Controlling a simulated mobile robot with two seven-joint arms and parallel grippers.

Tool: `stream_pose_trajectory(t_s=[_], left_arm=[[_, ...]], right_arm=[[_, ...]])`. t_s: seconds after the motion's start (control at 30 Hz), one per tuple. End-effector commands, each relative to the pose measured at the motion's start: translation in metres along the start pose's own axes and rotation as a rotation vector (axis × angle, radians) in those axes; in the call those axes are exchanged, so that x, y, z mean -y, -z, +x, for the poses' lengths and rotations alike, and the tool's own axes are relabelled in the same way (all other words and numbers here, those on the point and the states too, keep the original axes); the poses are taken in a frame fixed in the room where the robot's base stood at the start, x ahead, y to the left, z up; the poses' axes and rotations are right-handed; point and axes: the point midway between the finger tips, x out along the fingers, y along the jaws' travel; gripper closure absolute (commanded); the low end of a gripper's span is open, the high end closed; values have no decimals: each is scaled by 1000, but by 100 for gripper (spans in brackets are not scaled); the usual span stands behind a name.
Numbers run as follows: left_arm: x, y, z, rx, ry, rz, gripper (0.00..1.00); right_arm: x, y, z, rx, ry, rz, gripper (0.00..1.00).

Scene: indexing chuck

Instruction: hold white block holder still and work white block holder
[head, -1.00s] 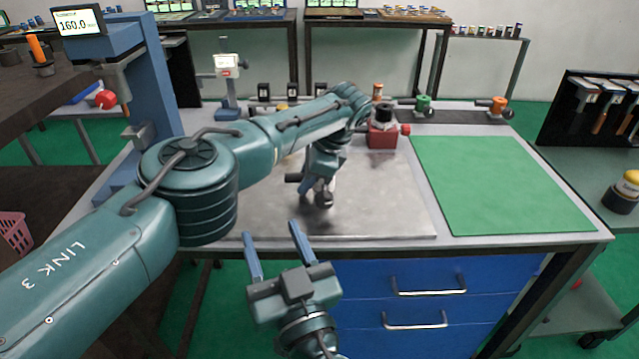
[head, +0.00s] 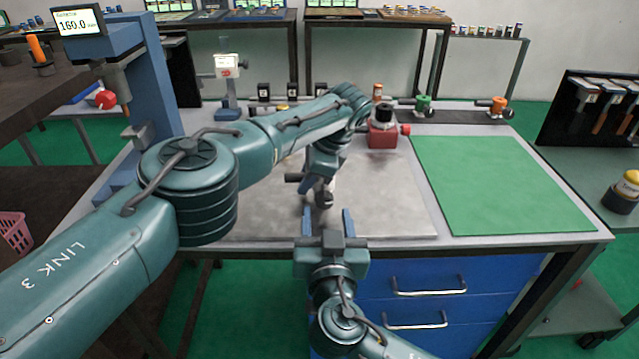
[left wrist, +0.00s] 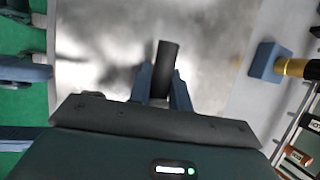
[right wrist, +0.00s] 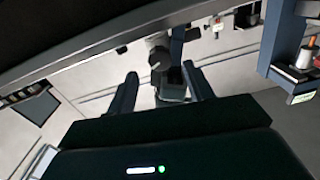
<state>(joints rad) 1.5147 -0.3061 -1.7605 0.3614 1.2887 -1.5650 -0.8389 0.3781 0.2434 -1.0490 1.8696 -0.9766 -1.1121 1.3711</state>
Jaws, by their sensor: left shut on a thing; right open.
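My left gripper (head: 320,192) is low over the grey metal plate, shut on a dark cylindrical part (left wrist: 167,62) that stands out between its fingers in the left wrist view. This part seems to belong to the white block holder, whose body is mostly hidden by my left arm and gripper; a pale sliver shows beside the fingers in the head view. My right gripper (head: 328,214) is open and empty at the plate's front edge, pointing at the held part. In the right wrist view, a dark part with a round grey end (right wrist: 158,58) lies ahead, between the fingers.
The grey plate (head: 400,205) is otherwise bare. A green mat (head: 500,185) lies to its right. A red block holder (head: 382,136) stands behind, with green (head: 423,104) and orange (head: 498,105) knobbed pieces along the back. A blue column (head: 158,80) stands at left.

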Motion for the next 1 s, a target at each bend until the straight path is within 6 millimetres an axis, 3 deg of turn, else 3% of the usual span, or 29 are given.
stream_pose_trajectory(t_s=[0.3,0.73,1.0], left_arm=[[-1,1,2,-1,-3,1,100],[-1,1,2,-1,-3,1,100],[-1,1,2,-1,-3,1,100]], right_arm=[[1,0,36,-1,2,-1,48],[1,0,43,0,2,1,48],[0,0,43,0,1,1,69]])
